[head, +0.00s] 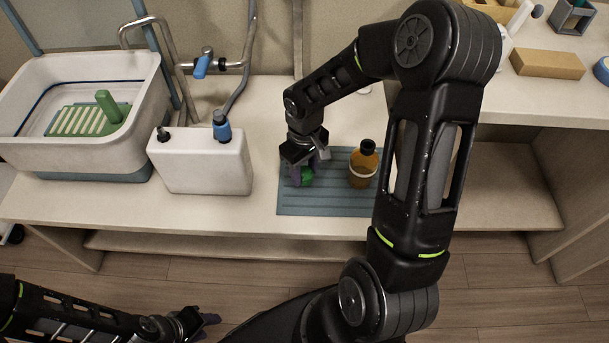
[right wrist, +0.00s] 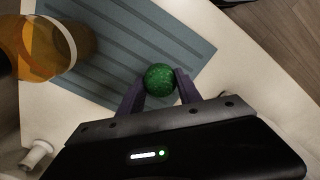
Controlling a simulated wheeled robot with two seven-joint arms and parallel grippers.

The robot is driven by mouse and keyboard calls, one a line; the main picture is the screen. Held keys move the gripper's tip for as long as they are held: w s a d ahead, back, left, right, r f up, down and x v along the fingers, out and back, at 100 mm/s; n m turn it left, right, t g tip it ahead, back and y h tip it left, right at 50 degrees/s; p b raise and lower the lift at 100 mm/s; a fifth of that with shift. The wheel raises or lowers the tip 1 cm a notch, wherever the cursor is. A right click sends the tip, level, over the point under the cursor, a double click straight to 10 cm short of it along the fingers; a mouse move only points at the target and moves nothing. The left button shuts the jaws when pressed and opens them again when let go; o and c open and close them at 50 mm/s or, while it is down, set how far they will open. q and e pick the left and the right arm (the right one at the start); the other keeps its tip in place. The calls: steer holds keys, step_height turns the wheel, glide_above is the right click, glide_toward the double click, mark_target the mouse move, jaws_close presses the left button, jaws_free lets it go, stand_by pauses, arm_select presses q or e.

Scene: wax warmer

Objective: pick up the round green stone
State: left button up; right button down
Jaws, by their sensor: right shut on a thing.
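The round green stone (head: 306,176) is at the left part of the blue-grey ribbed mat (head: 322,205), partly hidden by my right gripper (head: 307,172) in the head view. In the right wrist view the stone (right wrist: 160,78) sits between the two purple fingers of my right gripper (right wrist: 160,88), which is shut on it. The mat (right wrist: 110,50) lies below the stone; I cannot tell whether they touch. My left gripper (head: 208,321) is low at the bottom left of the head view, away from the counter. Its finger opening is not clear.
An amber bottle (head: 363,168) with a black cap stands on the mat just right of my right gripper. A white canister (head: 203,162) with a blue cap stands to the left. A white basin (head: 75,130) and a tap stand further left. The counter front is bare.

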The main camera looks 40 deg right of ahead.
mark_target(304, 171)
step_height(304, 171, up, 7)
steer(key=shift+f+p, duration=0.15)
steer(key=shift+p, duration=0.25)
arm_select(q)
steer(key=shift+r, duration=0.5)
steer(key=shift+r, duration=0.1)
